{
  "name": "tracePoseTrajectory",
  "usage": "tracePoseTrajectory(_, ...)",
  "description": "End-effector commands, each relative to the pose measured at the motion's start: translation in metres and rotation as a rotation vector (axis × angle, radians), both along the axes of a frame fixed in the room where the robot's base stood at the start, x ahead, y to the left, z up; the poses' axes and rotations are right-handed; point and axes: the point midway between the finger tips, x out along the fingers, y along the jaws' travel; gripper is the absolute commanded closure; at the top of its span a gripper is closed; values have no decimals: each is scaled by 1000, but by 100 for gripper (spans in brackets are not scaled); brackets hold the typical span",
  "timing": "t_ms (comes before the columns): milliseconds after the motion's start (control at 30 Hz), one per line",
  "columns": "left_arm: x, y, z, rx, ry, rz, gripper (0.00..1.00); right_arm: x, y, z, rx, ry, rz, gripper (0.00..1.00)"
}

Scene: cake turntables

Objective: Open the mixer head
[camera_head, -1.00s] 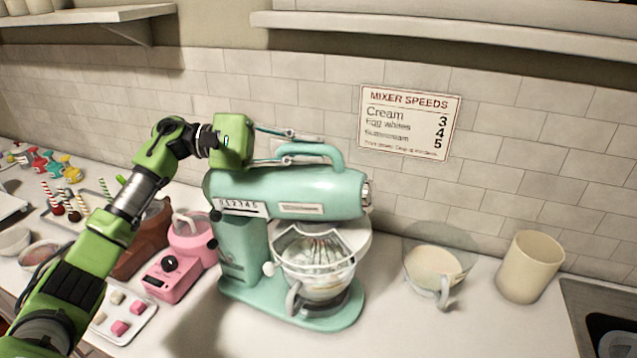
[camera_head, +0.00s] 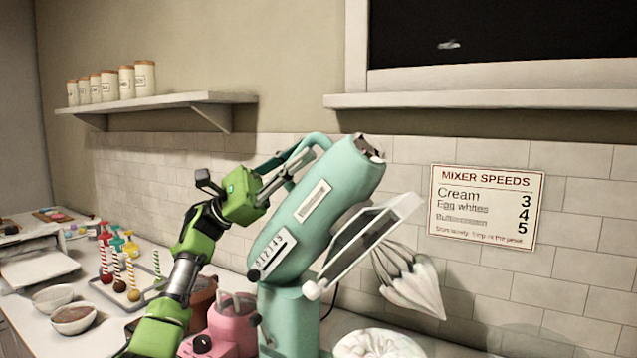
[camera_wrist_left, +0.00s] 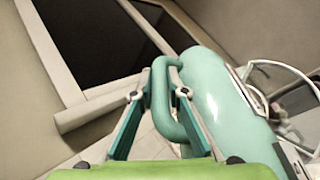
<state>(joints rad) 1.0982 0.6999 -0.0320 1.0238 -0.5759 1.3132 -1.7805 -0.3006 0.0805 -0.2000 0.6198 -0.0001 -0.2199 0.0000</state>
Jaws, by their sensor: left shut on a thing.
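The teal stand mixer's head (camera_head: 325,192) is tilted up steeply, rising to the right from its base column (camera_head: 288,322). A whisk (camera_head: 405,280) hangs from it, clear of the bowl contents (camera_head: 372,344) at the bottom edge. A clear splash guard (camera_head: 365,240) is tilted up with the head. My left gripper (camera_head: 290,165) is at the teal handle on top of the head. In the left wrist view its fingers (camera_wrist_left: 160,95) are shut on either side of the handle (camera_wrist_left: 163,105). My right gripper is in neither view.
A pink mixer (camera_head: 232,325) stands close on the left, with cake pops (camera_head: 118,275) and bowls (camera_head: 73,318) beyond. A shelf of jars (camera_head: 165,105) is at upper left. A windowsill (camera_head: 480,101) and a speed sign (camera_head: 485,205) are behind.

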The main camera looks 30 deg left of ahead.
Motion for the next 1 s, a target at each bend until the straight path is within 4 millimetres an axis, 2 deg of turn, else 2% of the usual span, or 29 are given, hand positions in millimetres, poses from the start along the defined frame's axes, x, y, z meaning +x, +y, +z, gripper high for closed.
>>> tracePoseTrajectory(33, 0, 4, -3, -16, 1, 1, 100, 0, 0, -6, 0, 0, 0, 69)
tracePoseTrajectory(233, 1, 14, -1, -56, 2, 2, 100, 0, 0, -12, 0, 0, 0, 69)
tracePoseTrajectory(700, 1, 17, 0, -66, 4, 2, 100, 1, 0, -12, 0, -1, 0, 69)
tracePoseTrajectory(733, 1, 17, 0, -65, 5, 3, 79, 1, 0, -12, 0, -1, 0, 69)
tracePoseTrajectory(1000, 1, 17, 0, -66, 4, 2, 79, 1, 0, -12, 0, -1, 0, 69)
